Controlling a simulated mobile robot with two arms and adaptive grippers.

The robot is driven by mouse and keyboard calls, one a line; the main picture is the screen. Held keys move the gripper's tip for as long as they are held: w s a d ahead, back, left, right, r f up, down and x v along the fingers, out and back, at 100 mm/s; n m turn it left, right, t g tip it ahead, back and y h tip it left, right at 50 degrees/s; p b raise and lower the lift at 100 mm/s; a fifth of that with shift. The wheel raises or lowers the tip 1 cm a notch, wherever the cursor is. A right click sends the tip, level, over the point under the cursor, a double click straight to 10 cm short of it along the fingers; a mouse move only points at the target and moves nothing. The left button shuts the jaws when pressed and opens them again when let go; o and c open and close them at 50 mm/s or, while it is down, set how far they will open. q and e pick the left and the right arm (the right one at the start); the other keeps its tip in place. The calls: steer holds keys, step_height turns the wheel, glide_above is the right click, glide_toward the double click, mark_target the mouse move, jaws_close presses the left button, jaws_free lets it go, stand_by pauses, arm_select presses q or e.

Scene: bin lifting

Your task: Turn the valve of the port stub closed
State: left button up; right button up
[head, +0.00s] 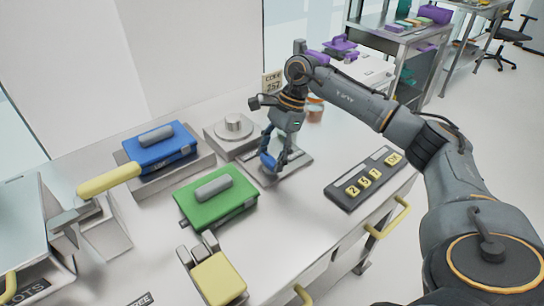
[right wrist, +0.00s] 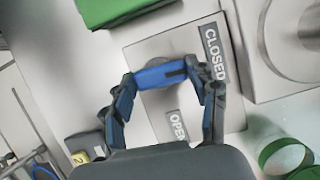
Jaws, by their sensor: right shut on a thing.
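The valve has a blue handle (head: 268,161) on a flat grey plate (head: 291,168) on the bench. In the right wrist view the blue handle (right wrist: 160,75) lies across between my fingertips. The plate (right wrist: 150,52) carries a CLOSED label (right wrist: 212,52) at the upper right and an OPEN label (right wrist: 177,127) lower down, partly hidden by my gripper. My right gripper (head: 273,163) reaches down from above and is shut on the handle; it also fills the lower middle of the right wrist view (right wrist: 165,85). I cannot tell which label the handle points to. My left gripper is not in view.
A green case (head: 216,198) and a blue case (head: 160,150) stand left of the valve. A round-topped grey block (head: 233,127) is behind it. A dark panel with yellow number tiles (head: 370,178) lies to the right. A yellow-handled lever (head: 108,180) is at the left.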

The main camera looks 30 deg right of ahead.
steer(key=shift+n, duration=0.5)
steer(key=o, duration=1.1)
steer(key=shift+o, duration=0.2)
steer(key=v, duration=1.2)
steer(key=shift+w, duration=0.25)
steer(key=shift+a, duration=0.1)
